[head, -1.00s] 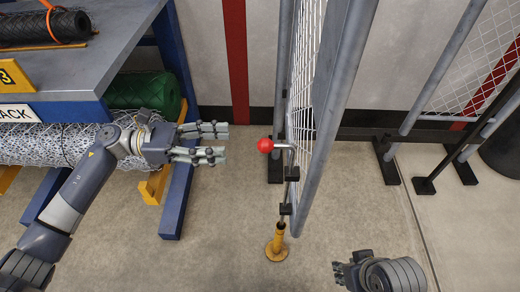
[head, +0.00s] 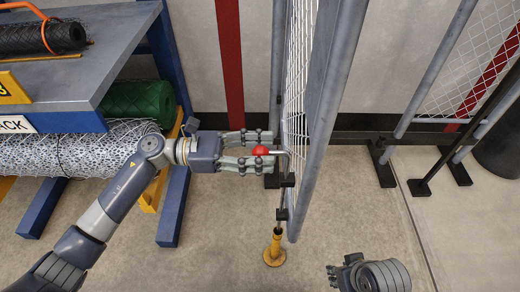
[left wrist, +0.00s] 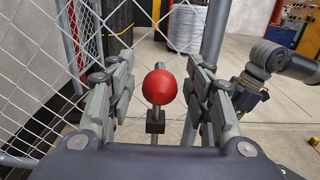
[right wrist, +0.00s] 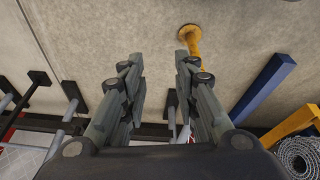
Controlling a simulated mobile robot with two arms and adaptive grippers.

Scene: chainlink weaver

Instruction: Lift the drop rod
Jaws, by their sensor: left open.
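The drop rod's red ball knob (head: 261,151) sits at the end of a bent handle on the gate frame (head: 326,120). The rod (head: 279,208) runs down through black brackets to a yellow floor socket (head: 274,247). My left gripper (head: 268,150) is open, with its fingers on either side of the knob. In the left wrist view the red knob (left wrist: 160,86) lies between the fingers, with a gap on each side. My right gripper (right wrist: 158,75) is open and empty, low at the right of the gate. The yellow socket (right wrist: 189,34) shows beyond its fingers.
A blue-framed rack (head: 175,205) with a grey top (head: 110,50), a mesh roll (head: 85,150) and a green roll (head: 140,100) stands at left. Mesh panels on black feet (head: 420,188) stand at right. The floor between is clear.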

